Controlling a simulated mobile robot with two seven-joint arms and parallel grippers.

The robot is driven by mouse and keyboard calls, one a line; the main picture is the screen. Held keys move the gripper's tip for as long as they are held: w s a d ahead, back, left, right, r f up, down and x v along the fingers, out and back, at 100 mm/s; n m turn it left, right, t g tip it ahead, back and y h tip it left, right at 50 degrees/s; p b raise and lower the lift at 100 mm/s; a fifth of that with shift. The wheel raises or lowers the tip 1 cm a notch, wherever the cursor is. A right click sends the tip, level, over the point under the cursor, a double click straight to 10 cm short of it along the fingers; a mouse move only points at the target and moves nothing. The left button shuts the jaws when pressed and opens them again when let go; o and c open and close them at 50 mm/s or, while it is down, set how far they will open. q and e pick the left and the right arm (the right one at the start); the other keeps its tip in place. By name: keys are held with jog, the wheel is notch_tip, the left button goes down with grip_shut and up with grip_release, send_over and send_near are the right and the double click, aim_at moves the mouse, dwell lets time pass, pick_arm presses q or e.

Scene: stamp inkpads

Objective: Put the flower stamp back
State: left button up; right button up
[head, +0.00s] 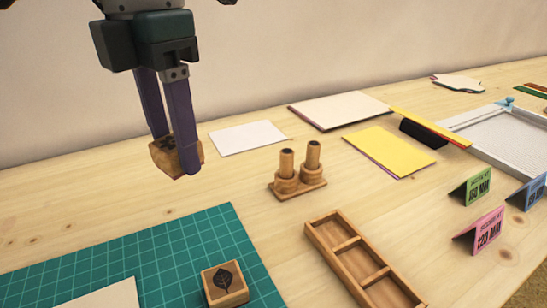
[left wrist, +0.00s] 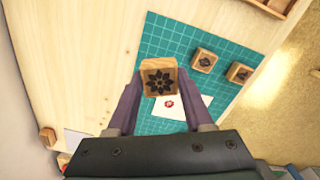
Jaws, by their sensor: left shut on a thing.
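My left gripper (head: 178,160) is shut on the flower stamp (head: 163,158), a wooden block, and holds it above the table at the left, apart from the green mat. In the left wrist view the flower stamp (left wrist: 160,84) sits between the two fingers (left wrist: 160,98), its black flower face toward the camera. A wooden tray (head: 318,240) with three empty-looking compartments lies to the right of the mat; a corner of it shows in the left wrist view (left wrist: 268,8). My right gripper is not in view.
The green cutting mat (head: 180,245) bears a leaf stamp (head: 224,283) and a white card (head: 105,296), red-marked in the left wrist view. A second stamp (left wrist: 239,73) shows there. A two-post wooden stand (head: 297,180) is mid-table. Papers, small signs and a screen frame (head: 505,135) lie right.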

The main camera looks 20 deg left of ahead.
pick_arm(q)
jog(key=b, duration=0.1)
send_over(199, 235)
notch_tip(199, 235, down, 8)
jog(key=shift+r, duration=0.15)
notch_tip(199, 235, down, 4)
jog(key=shift+f+b, duration=0.1)
jog(key=shift+b, duration=0.4)
jog(key=shift+f, duration=0.15)
jog(key=o, duration=1.1)
